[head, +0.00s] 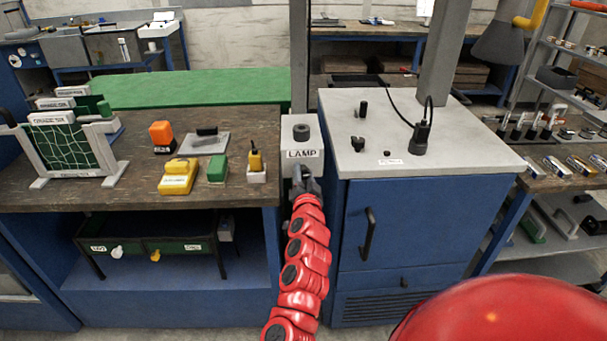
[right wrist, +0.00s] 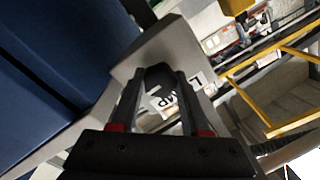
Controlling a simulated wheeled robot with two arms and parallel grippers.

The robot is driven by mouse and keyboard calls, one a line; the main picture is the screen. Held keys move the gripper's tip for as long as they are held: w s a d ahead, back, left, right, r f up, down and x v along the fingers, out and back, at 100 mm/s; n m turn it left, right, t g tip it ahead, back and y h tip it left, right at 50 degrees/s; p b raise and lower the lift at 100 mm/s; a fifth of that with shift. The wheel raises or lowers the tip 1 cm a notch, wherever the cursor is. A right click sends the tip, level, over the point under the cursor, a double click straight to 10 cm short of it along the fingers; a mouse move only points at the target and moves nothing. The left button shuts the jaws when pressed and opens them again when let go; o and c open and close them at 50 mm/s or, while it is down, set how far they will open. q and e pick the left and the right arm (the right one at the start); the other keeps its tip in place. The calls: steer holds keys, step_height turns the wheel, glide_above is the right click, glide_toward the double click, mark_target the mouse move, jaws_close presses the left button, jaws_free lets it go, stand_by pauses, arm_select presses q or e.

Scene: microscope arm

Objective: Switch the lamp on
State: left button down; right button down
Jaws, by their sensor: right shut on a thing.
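The lamp box (head: 302,133) is a light grey box with a "LAMP" label on its front and a dark round knob on top. It stands between the wooden bench and the grey-topped cabinet. My right gripper (head: 305,176) is at the box's front, just below the label. In the right wrist view my right gripper (right wrist: 163,82) has its fingers closed on a small dark switch piece at the lamp box (right wrist: 178,42). The fingers mostly hide this piece, so its position cannot be told. My left gripper is not in view.
The wooden bench (head: 140,196) at left holds yellow, orange and green items and a netted frame (head: 72,146). The grey-topped cabinet (head: 440,172) is close on the right, with a black corded device (head: 420,138) and small black knobs on it. A grey post rises behind the lamp box.

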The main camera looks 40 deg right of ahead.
steer(key=shift+f+m, duration=0.1)
steer(key=shift+m, duration=0.3)
steer(key=shift+c, duration=1.9)
jaws_free()
steer(key=shift+s+a, duration=0.4)
steer(key=shift+s, duration=0.1)
steer(key=p+v, duration=0.3)
steer(key=v, duration=1.3)
